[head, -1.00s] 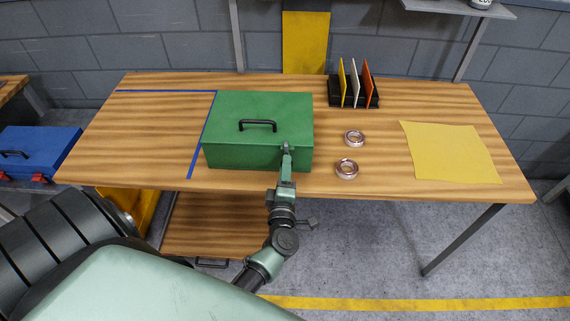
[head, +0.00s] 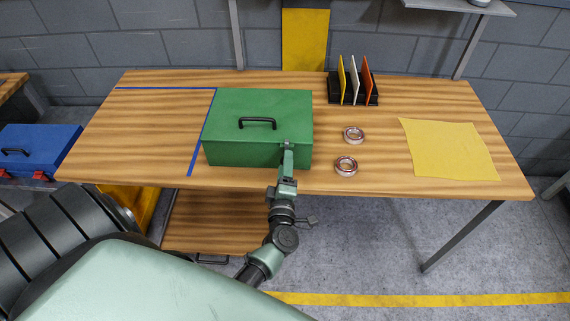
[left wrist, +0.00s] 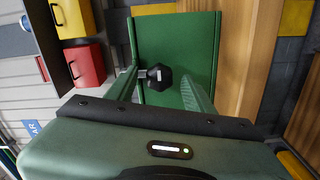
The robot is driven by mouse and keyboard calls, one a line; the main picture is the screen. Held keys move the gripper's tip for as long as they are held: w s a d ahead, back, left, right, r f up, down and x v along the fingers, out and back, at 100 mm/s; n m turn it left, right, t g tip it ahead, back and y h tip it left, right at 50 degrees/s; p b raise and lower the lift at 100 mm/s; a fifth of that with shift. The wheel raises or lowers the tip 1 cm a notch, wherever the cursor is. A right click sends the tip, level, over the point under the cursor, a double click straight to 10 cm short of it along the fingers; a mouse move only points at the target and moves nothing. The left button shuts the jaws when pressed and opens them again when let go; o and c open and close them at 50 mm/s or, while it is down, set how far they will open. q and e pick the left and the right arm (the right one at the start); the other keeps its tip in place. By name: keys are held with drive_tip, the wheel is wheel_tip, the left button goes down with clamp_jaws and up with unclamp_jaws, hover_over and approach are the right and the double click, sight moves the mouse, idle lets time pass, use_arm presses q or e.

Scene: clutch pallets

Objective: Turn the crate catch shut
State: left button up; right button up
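The green crate (head: 258,124) is closed and stands on the workbench, with a black handle on its lid. In the left wrist view its green front face (left wrist: 190,45) fills the middle. The catch, a dark knob with a small side tab (left wrist: 158,77), is on that face. My left gripper (head: 287,148) is at the right part of the crate's front. In the left wrist view its fingers (left wrist: 160,82) stand apart, one on each side of the catch, with a gap visible at the right. In the head view the gripper mostly hides the catch. My right gripper is not in view.
Two small rings (head: 346,165) lie right of the crate. A yellow sheet (head: 448,149) lies farther right. A black rack with upright panels (head: 353,98) stands at the back. Blue tape (head: 196,158) runs left of the crate. A blue case (head: 38,151) sits at the far left.

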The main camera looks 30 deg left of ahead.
use_arm(q)
drive_tip(key=v, duration=0.7)
drive_tip(key=shift+s+d+p, duration=0.2)
drive_tip(key=shift+s+p, duration=0.15)
drive_tip(key=shift+p, duration=0.05)
